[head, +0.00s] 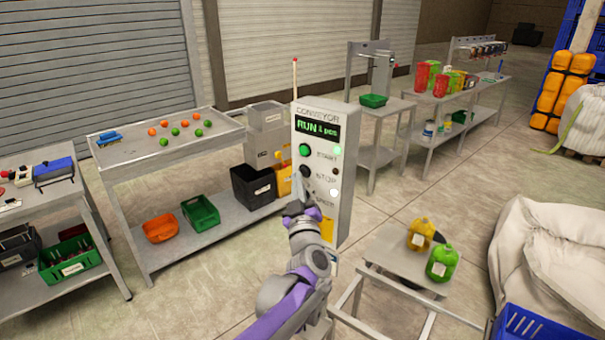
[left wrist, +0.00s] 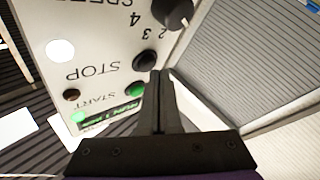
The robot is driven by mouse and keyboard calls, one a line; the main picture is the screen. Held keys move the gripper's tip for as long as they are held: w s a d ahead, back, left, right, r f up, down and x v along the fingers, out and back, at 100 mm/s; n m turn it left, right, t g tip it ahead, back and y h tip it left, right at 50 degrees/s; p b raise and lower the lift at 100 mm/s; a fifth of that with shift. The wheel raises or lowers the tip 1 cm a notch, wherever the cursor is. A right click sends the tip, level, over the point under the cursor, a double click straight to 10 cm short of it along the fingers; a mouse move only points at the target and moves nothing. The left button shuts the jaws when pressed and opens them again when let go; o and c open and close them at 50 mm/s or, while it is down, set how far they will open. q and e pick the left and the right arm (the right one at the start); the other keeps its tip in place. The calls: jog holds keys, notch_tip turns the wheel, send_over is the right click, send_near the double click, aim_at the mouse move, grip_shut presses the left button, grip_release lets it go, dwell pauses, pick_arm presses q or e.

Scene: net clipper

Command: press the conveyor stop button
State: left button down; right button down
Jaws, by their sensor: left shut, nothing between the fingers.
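The conveyor control box (head: 343,190) is a white upright panel whose display (head: 319,130) reads RUN. The black stop button (head: 305,171) sits below the green start button (head: 305,150). In the left wrist view the panel is upside down, with the stop button (left wrist: 145,60) beside the STOP label and the start button (left wrist: 137,89) partly behind the fingers. My left gripper (head: 298,202) is shut and empty, with its tips (left wrist: 159,74) close to the stop button. I cannot tell whether they touch it. My right gripper is out of view.
A dark knob (left wrist: 173,12) is on the panel past the stop button. A grey table (head: 215,123) with orange and green balls stands left of the box. A low stand (head: 390,262) with yellow and green jugs is to the right.

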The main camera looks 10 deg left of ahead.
pick_arm(q)
jog(key=shift+w+d, duration=0.2)
jog(key=shift+w, duration=0.2)
dwell(0.8)
jog(key=shift+s+a, duration=0.35)
jog(key=shift+s, duration=0.45)
jog(key=s, duration=0.1)
jog(key=s+a, duration=0.1)
jog(key=s, duration=0.1)
jog(key=s+a, duration=0.1)
jog(key=shift+s+a, duration=0.1)
jog(key=shift+s, duration=0.15)
dwell(0.8)
